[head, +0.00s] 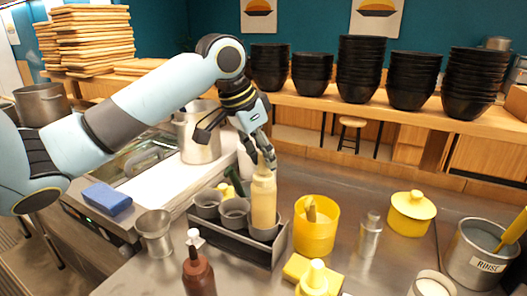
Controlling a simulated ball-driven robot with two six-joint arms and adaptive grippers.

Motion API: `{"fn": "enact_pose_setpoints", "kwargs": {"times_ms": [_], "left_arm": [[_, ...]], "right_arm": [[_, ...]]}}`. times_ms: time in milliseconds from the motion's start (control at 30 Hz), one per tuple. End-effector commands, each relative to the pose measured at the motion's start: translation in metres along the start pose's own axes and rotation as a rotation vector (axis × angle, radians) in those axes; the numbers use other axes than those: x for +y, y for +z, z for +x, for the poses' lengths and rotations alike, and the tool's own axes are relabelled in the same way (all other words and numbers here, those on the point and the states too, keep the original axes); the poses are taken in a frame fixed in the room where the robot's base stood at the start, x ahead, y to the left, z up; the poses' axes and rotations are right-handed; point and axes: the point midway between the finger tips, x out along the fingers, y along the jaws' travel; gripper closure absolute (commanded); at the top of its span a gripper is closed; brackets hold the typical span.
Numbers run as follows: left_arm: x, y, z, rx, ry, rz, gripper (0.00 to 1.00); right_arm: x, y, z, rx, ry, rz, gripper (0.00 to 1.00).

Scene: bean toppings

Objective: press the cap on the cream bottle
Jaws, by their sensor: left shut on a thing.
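The cream bottle (263,202) is a pale yellow squeeze bottle. It stands upright at the right end of a grey caddy (262,249) that also has metal cups in it. My left gripper (263,157) comes down from above and is shut on the pale cap (265,168) at the top of the bottle. The fingers partly hide the cap, and I cannot tell whether it is seated fully on the bottle neck. My right gripper is not in view.
A yellow tub (315,232) stands close to the right of the caddy. A brown sauce bottle (198,275), a yellow bottle (315,280) and a metal shaker (370,236) stand nearby. A metal cup (154,236) is to the left. Black bowl stacks (361,70) line the back counter.

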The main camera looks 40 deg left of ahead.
Motion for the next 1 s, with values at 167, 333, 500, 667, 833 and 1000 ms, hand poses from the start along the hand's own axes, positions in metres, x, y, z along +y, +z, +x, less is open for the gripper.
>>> {"fn": "enact_pose_setpoints", "kwargs": {"times_ms": [167, 333, 500, 667, 833, 1000], "left_arm": [[-0.0003, 0.0009, 0.0013, -0.001, -0.001, -0.001, 0.86], [-0.0003, 0.0011, 0.0022, -0.001, -0.001, -0.001, 0.86], [-0.0003, 0.001, 0.0021, -0.001, -0.001, 0.0, 0.57], [-0.0003, 0.001, 0.002, 0.0, -0.001, 0.0, 0.49], [-0.0002, 0.0009, 0.002, 0.0, 0.0, 0.0, 0.39], [-0.0003, 0.0009, 0.002, 0.0, -0.001, 0.0, 0.26]], "right_arm": [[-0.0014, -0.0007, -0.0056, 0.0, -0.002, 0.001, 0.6], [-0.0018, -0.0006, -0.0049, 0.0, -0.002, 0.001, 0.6], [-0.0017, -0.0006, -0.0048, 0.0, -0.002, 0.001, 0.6], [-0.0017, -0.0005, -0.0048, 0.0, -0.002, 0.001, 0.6], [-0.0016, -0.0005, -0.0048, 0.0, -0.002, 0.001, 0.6], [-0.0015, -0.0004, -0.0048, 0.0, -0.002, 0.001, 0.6]]}}
